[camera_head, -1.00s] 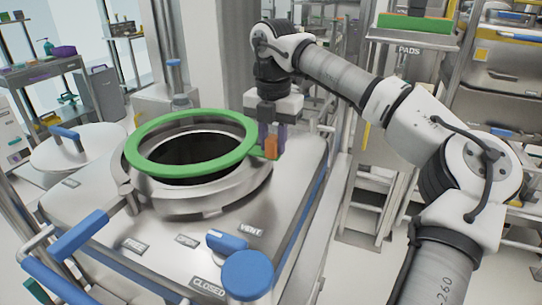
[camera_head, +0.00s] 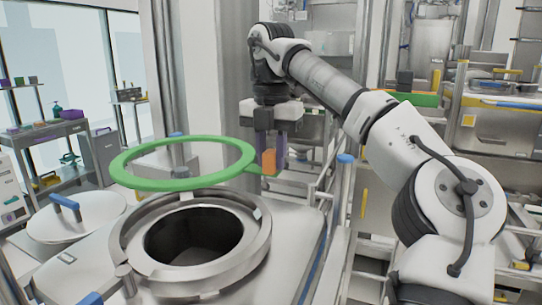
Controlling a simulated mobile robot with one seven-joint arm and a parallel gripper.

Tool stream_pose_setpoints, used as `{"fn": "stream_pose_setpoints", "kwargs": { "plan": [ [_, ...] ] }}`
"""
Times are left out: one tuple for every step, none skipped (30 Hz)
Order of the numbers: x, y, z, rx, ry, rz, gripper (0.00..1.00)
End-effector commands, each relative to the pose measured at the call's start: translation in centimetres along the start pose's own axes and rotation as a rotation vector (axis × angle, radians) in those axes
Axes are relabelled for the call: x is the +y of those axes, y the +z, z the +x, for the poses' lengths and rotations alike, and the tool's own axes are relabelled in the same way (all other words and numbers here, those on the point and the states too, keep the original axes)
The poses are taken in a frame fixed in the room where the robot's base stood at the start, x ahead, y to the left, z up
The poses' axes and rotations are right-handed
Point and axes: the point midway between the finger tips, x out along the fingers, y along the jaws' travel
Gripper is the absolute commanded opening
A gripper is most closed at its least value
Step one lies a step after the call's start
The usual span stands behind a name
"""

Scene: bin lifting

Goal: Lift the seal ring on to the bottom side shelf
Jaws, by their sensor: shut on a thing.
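The seal ring (camera_head: 181,184) is a green flat ring with a small tab on its right side. It hangs level in the air above the round metal opening (camera_head: 258,243) of the vessel, apart from it. My gripper (camera_head: 268,158) is shut on the ring's tab, beside an orange block at the fingertips. The ring's far side shows in front of a post. I cannot tell which surface is the bottom side shelf; a rack with shelves and a green item (camera_head: 418,99) stands at the right, partly behind my arm.
The vessel's flat metal top (camera_head: 290,225) surrounds the opening. A round white lid with a blue handle (camera_head: 75,215) lies at the left. A grey trolley (camera_head: 60,130) with small items stands at the far left. Metal rails with a blue cap (camera_head: 345,159) run right of the vessel.

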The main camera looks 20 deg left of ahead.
Motion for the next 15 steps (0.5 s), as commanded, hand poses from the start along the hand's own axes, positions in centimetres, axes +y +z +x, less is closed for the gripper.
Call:
{"fn": "stream_pose_setpoints", "kwargs": {
  "plan": [
    [0.0, 0.0, 0.0, 0.000, 0.001, 0.000, 0.00],
    [0.0, 0.0, 0.0, 0.000, 0.001, 0.000, 0.00],
    [0.0, 0.0, 0.0, 0.000, 0.001, 0.000, 0.00],
    [0.0, 0.0, 0.0, 0.000, 0.001, 0.000, 0.00],
    [0.0, 0.0, 0.0, 0.000, 0.001, 0.000, 0.00],
    [0.0, 0.0, 0.0, 0.000, 0.001, 0.000, 0.00],
    [0.0, 0.0, -0.1, 0.000, 0.001, 0.000, 0.00],
    [0.0, 0.0, -0.2, 0.000, 0.001, 0.000, 0.00],
    [0.0, 0.0, -0.3, 0.000, 0.001, 0.000, 0.00],
    [0.0, 0.0, -0.5, 0.000, 0.001, 0.000, 0.00],
    [0.0, 0.0, -0.6, 0.000, 0.001, 0.000, 0.00],
    [0.0, 0.0, -0.8, 0.000, 0.001, 0.000, 0.00],
    [0.0, 0.0, -1.0, 0.000, 0.001, 0.000, 0.00],
    [0.0, 0.0, -1.2, 0.000, 0.001, 0.000, 0.00],
    [0.0, 0.0, -1.4, 0.000, 0.001, 0.000, 0.00]
  ]
}}
